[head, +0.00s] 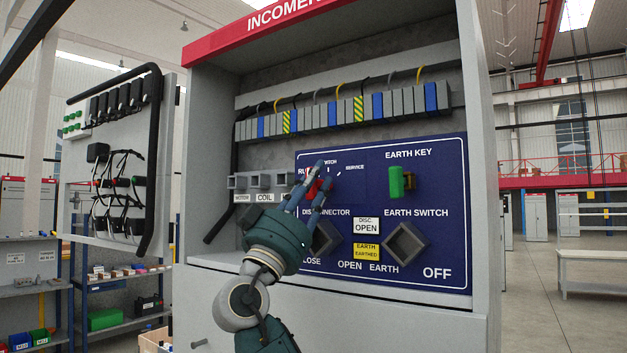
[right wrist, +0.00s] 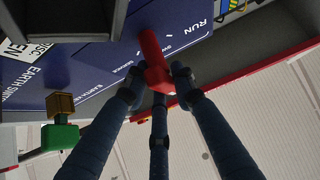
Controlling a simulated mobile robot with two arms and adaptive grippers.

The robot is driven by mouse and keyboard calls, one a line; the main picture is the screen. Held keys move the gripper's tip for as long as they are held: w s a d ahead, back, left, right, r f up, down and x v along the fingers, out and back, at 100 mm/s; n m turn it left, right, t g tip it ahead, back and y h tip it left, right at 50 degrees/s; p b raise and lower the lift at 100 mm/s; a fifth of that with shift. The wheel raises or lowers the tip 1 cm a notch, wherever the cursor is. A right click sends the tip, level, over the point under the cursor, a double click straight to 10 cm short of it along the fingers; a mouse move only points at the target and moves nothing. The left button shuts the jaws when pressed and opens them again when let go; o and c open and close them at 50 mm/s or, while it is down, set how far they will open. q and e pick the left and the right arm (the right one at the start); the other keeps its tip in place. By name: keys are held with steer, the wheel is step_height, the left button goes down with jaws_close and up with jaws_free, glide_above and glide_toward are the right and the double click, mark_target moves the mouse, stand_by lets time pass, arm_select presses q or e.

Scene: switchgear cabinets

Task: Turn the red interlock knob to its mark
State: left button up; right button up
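The red interlock knob (head: 313,187) is on the blue panel, partly hidden behind my right gripper's fingers in the head view. In the right wrist view the red knob (right wrist: 152,55) shows as a bar on a block, with the word RUN on the panel beyond it. My right gripper (head: 318,178) is at the knob. In the wrist view the fingertips of my right gripper (right wrist: 158,80) stand on either side of the knob's near end, with a third finger below it. I cannot tell whether they press on it. The mark is not clearly visible. My left gripper is out of view.
A green earth key (head: 398,182) sticks out right of the knob. Two square sockets, the disconnector (head: 325,238) and earth switch (head: 406,244), project below. Terminal blocks (head: 340,110) run above the panel. The open cabinet door (head: 120,170) stands at left.

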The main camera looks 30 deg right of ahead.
jaws_close()
